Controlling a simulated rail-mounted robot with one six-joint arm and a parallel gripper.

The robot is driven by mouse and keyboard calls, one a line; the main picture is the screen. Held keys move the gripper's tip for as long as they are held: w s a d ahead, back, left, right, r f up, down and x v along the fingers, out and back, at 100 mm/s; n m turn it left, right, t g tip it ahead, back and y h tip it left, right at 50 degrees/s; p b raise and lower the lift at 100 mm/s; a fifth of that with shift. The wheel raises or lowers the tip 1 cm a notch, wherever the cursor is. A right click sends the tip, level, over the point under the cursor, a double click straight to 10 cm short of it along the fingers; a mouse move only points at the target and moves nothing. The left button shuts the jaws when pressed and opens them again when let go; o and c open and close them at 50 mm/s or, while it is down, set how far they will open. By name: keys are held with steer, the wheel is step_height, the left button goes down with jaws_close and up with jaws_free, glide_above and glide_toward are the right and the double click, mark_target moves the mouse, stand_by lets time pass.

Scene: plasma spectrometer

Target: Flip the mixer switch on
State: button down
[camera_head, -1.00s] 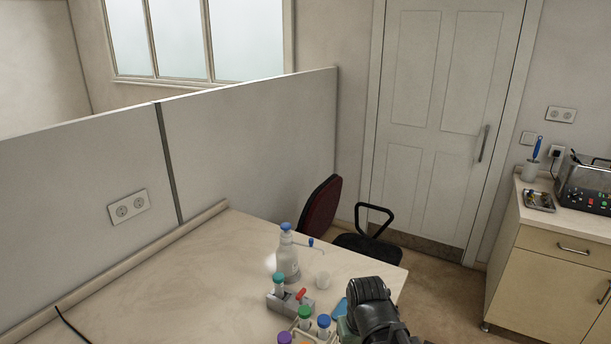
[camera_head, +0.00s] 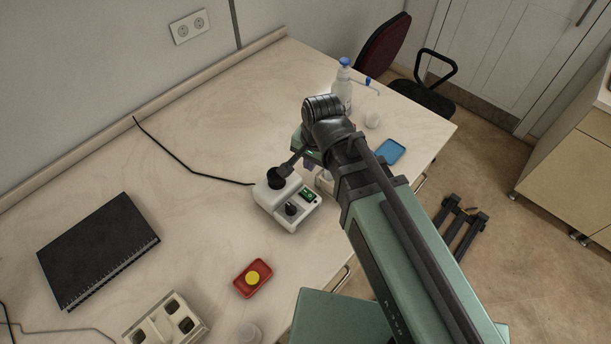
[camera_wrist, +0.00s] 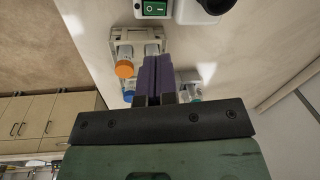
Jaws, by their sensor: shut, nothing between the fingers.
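The mixer (camera_head: 275,205) is a small white box on the table with a black round cup on top and a dark knob in front. Its green rocker switch (camera_head: 308,195) is on its right side; in the wrist view the switch (camera_wrist: 155,9) shows at the top edge. I cannot tell which way the rocker is tipped. My gripper (camera_wrist: 157,60) has its purple fingers together, empty, pointing toward the mixer side. In the wrist view the fingertips are below the switch, apart from it. In the head view my arm partly hides the gripper.
A rack (camera_wrist: 140,36) with orange-capped (camera_wrist: 124,68) and blue-capped tubes is close beside my fingers. A red dish (camera_head: 253,278) and black notebook (camera_head: 97,250) are left. A black cable (camera_head: 190,168) reaches the mixer.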

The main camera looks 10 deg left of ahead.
mark_target(304, 191)
steer(key=f+m+b, duration=0.1)
steer(key=f+b, duration=0.3)
steer(key=w+a+f+m+b, duration=0.1)
steer(key=f+b, duration=0.4)
steer(key=a+f+b, duration=0.1)
steer(key=f+b, duration=0.4)
steer(key=shift+w+f+m, duration=0.15)
steer(key=shift+w+m, duration=0.15)
steer(key=shift+m, duration=0.1)
steer(key=shift+w+a+f, duration=0.15)
steer(key=shift+f, duration=0.1)
steer(key=shift+f+g+h+b, duration=0.2)
steer(key=shift+g+h+b, duration=0.1)
steer(key=shift+h+b, duration=0.25)
steer(key=shift+s, duration=0.2)
